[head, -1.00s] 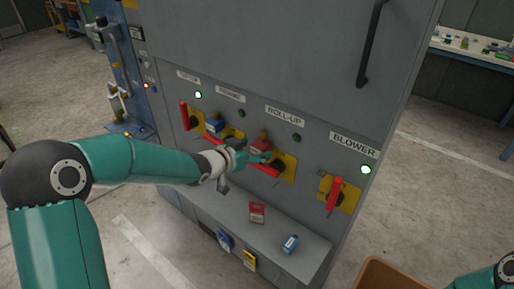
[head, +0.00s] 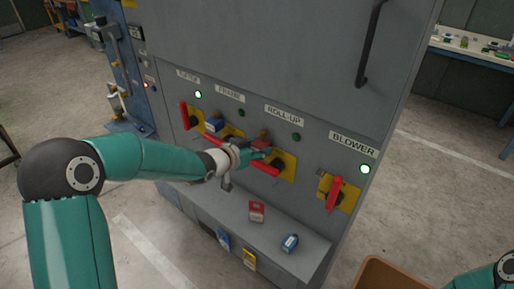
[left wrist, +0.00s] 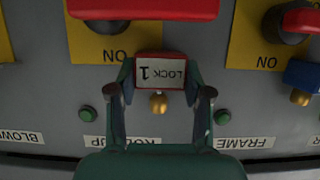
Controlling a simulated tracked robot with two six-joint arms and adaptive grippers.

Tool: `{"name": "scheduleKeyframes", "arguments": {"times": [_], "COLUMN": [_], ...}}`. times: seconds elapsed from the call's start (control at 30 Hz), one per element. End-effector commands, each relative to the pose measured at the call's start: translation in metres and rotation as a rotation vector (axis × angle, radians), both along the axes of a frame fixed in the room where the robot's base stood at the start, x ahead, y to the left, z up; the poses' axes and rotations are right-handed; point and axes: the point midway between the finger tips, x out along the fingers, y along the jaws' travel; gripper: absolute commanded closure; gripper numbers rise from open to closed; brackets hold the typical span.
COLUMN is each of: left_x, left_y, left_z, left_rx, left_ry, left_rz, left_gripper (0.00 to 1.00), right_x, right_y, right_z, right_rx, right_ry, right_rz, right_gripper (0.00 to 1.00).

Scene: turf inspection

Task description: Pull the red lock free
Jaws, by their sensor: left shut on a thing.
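The red lock (left wrist: 162,73), with a white label reading LOCK 1, sits upside down in the left wrist view. My left gripper (left wrist: 160,78) is shut on its two sides. A brass part (left wrist: 158,104) shows beyond the lock; whether it is still fastened to the panel I cannot tell. In the head view the lock (head: 261,144) is above the red ROLL-UP handle (head: 265,168) on its yellow plate (head: 289,163), partly hidden by my left gripper (head: 257,154). My right gripper is out of view.
Red handles at BLOWER (head: 334,193) and far left (head: 185,115) flank it. A blue lock (head: 214,125) is at FRAME. A red box (head: 257,211) and a blue one (head: 290,242) lie on the ledge (head: 230,204). A brown bin (head: 385,277) is at lower right.

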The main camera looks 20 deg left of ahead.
Motion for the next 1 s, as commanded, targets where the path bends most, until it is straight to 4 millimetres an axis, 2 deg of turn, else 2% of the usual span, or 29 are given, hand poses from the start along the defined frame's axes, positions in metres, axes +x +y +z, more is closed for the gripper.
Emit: {"name": "scheduleKeyframes", "arguments": {"times": [0.03, 0.17, 1.0], "left_x": [0.0, 0.0, -0.019], "left_y": [0.0, 0.0, 0.007], "left_z": [0.0, 0.0, 0.001], "left_rx": [0.0, 0.0, 0.0], "left_ry": [0.0, 0.0, -0.002], "left_rz": [0.0, 0.0, 0.001], "left_gripper": [0.64, 0.85, 0.85], "right_x": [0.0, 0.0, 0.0], "right_y": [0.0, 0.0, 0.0], "right_z": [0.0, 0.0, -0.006], "right_rx": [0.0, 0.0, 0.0], "right_ry": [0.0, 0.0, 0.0], "right_rz": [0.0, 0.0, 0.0], "right_gripper": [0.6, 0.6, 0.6]}}
